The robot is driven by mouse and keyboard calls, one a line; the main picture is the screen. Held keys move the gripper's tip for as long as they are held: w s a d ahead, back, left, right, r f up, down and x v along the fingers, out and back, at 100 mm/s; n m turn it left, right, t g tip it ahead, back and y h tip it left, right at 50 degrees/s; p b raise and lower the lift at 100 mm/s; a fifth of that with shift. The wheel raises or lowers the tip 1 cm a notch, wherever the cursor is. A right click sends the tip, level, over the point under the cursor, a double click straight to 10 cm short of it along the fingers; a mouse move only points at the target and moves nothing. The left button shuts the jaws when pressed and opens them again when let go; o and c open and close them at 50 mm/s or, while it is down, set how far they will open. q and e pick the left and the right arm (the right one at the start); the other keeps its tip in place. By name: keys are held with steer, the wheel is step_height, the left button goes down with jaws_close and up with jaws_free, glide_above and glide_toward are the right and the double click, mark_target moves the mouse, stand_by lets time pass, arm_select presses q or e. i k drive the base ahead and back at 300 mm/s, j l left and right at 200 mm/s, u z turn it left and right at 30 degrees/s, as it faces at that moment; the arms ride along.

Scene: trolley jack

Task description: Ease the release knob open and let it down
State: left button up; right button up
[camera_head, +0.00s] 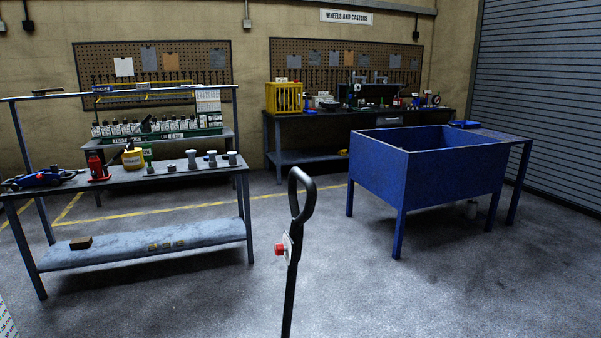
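A black handle with a looped grip (308,205) rises from the bottom edge of the head view, near the middle, leaning slightly. A red knob (279,249) sticks out to the left from a pale plate (288,247) partway down the handle. Whatever the handle joins at its lower end is below the picture, so I cannot tell whether anything is raised. Neither of my grippers shows, and nothing touches the handle or knob in this view.
A workbench (215,173) with a red bottle jack (97,168) and other items stands left. A blue tank (378,177) on legs stands right. A dark bench (385,117) is at the back. Grey floor (400,300) around the handle is open.

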mark_target(279, 249)
steer(key=i+j+u, duration=0.1)
steer(key=i+j, duration=0.15)
steer(key=j, duration=0.2)
steer(key=i+j, duration=0.25)
steer(key=j, duration=0.15)
steer(key=i+j+u, duration=0.15)
steer(key=j, duration=0.25)
steer(key=i, duration=0.1)
